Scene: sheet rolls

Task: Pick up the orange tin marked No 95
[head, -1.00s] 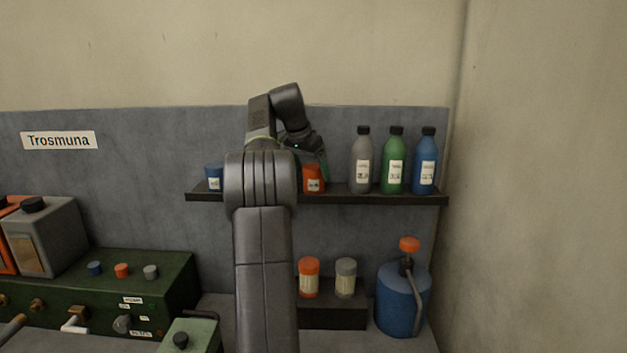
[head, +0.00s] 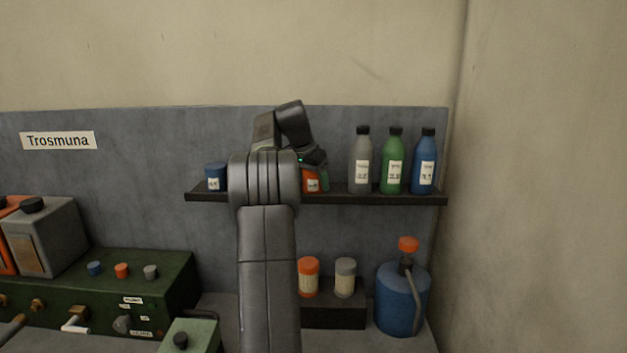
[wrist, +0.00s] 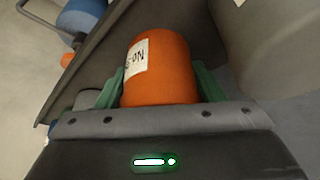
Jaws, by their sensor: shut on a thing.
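The orange tin (head: 312,181) stands on the wall shelf, partly hidden behind my arm and gripper in the head view. In the wrist view the orange tin (wrist: 160,72) sits between the green fingers of my gripper (wrist: 160,88), one on each side. Its white label shows "No" and part of a number that I cannot read in full. My gripper, also in the head view (head: 316,178), is shut on the tin. I cannot tell whether the tin still touches the shelf.
On the shelf (head: 400,200), a blue tin (head: 216,177) stands to the left, and grey (head: 360,162), green (head: 394,162) and blue (head: 425,163) bottles stand to the right. Below are two jars (head: 309,278) on a dark block and a blue canister (head: 400,300).

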